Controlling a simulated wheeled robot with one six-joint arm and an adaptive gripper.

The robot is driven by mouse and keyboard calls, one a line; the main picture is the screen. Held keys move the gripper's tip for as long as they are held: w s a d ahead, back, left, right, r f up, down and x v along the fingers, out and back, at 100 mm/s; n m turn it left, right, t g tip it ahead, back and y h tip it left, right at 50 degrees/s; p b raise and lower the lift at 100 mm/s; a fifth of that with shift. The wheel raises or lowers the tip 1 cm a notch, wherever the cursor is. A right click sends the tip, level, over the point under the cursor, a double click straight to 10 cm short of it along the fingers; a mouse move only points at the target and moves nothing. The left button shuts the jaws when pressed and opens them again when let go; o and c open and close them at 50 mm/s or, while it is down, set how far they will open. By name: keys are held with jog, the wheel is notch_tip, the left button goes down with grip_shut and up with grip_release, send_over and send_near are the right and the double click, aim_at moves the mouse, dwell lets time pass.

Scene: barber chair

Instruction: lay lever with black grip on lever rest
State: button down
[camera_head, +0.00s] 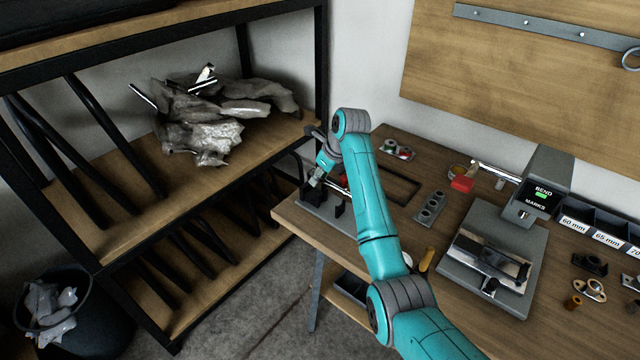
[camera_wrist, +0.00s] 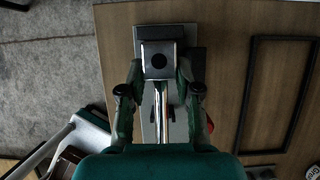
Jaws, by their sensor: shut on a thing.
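My gripper (camera_head: 318,178) is at the far left end of the workbench, over a grey plate with black uprights (camera_head: 345,226), which looks like the lever rest. In the wrist view my gripper (camera_wrist: 160,75) is shut, its fingers on both sides of a square metal block with a dark round spot. A shiny bar (camera_wrist: 161,105), which looks like the lever, runs from there back under my palm. The grey plate (camera_wrist: 148,126) lies below, with a dark block at its far end. I cannot make out the black grip, or whether the lever touches the rest.
A black rectangular frame (camera_head: 400,188) lies right of the plate. A grey block with holes (camera_head: 430,207), a red piece (camera_head: 462,184) and the bending machine (camera_head: 490,250) stand further right. A shelf (camera_head: 215,180) stands left, past the bench edge.

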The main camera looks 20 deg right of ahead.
aim_at(334, 185)
jog(key=shift+f, duration=1.3)
jog(key=shift+f, duration=0.6)
jog(key=c, duration=1.1)
grip_release()
jog(key=shift+r, duration=0.3)
jog(key=v, duration=1.2)
jog(key=shift+d+r, duration=0.1)
jog(key=shift+r, duration=0.15)
jog(key=shift+s+f, duration=0.1)
jog(key=shift+f, duration=0.05)
